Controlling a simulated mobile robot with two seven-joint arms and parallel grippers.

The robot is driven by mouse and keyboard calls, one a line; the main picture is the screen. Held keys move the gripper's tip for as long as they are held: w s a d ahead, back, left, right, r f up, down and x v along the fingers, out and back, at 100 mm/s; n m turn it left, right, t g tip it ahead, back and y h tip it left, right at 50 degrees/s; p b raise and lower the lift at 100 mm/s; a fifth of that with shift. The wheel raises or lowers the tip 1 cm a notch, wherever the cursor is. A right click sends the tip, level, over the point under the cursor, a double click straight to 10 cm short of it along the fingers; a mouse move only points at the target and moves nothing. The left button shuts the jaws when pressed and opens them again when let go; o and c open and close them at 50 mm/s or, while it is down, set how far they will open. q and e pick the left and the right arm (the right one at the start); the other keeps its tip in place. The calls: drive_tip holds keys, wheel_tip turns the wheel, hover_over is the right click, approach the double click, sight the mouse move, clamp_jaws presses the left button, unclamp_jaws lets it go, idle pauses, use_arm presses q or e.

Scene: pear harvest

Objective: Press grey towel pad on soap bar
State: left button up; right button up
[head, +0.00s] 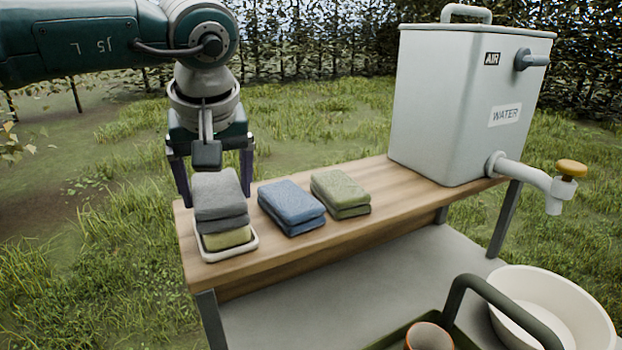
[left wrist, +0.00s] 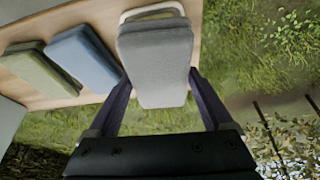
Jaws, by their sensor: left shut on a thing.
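The grey towel pad (head: 219,195) is a folded pad in my left gripper (head: 212,185), above the soap dish (head: 232,251) at the left end of the wooden bench. The yellow-green soap bar (head: 226,239) lies in the white dish, directly below the pad's front part. Pad and soap look to be touching or nearly so; I cannot tell for sure. In the left wrist view the grey pad (left wrist: 156,62) sits between the two dark fingers and hides the soap. My right gripper is not in view.
A blue folded towel (head: 291,203) and a green one (head: 341,190) lie on the bench (head: 330,242) right of the dish. A grey water tank (head: 465,105) with a tap stands at the right end. A white basin (head: 555,305) and a dark-handled carrier (head: 455,310) are lower right.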

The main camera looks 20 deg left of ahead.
sight(218, 186)
use_arm(q)
drive_tip(key=shift+f+b, duration=0.5)
idle(1.3)
drive_tip(key=shift+r+p, duration=2.65)
drive_tip(key=shift+r, duration=0.95)
drive_tip(key=shift+d, duration=0.1)
